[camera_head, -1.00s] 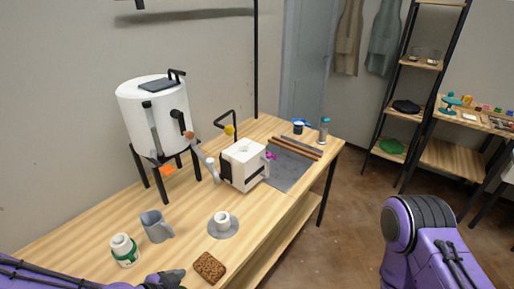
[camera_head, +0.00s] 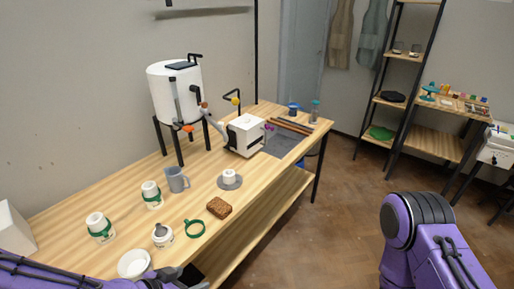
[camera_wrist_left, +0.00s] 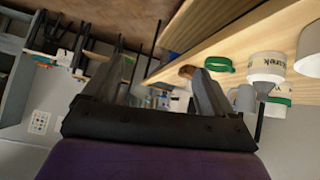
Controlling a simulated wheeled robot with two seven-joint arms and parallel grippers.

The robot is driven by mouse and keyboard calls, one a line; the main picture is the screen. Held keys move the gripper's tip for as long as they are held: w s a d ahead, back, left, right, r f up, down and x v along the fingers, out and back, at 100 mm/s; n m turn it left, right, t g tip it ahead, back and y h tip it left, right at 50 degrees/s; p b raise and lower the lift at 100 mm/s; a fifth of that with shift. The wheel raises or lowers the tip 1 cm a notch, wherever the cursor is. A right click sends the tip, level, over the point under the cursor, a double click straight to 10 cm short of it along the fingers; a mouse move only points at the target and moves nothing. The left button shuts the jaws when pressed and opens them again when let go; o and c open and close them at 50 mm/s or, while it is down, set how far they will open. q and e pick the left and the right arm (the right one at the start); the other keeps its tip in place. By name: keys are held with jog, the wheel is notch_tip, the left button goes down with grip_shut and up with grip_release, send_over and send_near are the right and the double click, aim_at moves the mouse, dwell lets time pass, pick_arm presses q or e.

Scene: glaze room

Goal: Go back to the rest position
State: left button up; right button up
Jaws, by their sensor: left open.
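My left gripper (camera_head: 188,276) shows at the bottom of the head view, by the front edge of the wooden table (camera_head: 115,200). In the left wrist view its two fingers (camera_wrist_left: 163,80) stand apart with nothing between them. A white bowl (camera_head: 133,264) is just left of it in the head view. A brown sponge-like block (camera_head: 219,208) and a green ring (camera_head: 194,229) lie beyond it on the table. My right arm shows at the right, but its gripper is out of view.
White jars with green bands (camera_head: 100,226) (camera_head: 152,194), a grey mug (camera_head: 177,180) and a small white cup on a grey saucer (camera_head: 229,185) stand on the table. A white urn (camera_head: 176,92) and white machine (camera_head: 245,135) stand farther back. The brown floor (camera_head: 310,235) right of the table is clear.

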pick_arm(q)
jog(key=s+a+f+n+g+y+b, duration=0.1)
jog(key=s+a+f+n+y+b, duration=0.2)
jog(key=a+f+n+y, duration=0.55)
jog(key=s+a+f+n+g+b, duration=0.1)
jog(key=s+a+f+b, duration=0.1)
jog(key=s+f, duration=0.5)
jog(key=s+a+f+n+g+b, duration=0.2)
jog(key=s+f, duration=0.5)
jog(key=f, duration=0.1)
jog(key=shift+f+b, duration=0.35)
pick_arm(e)
notch_tip(320, 180, down, 8)
jog(key=shift+w, duration=0.3)
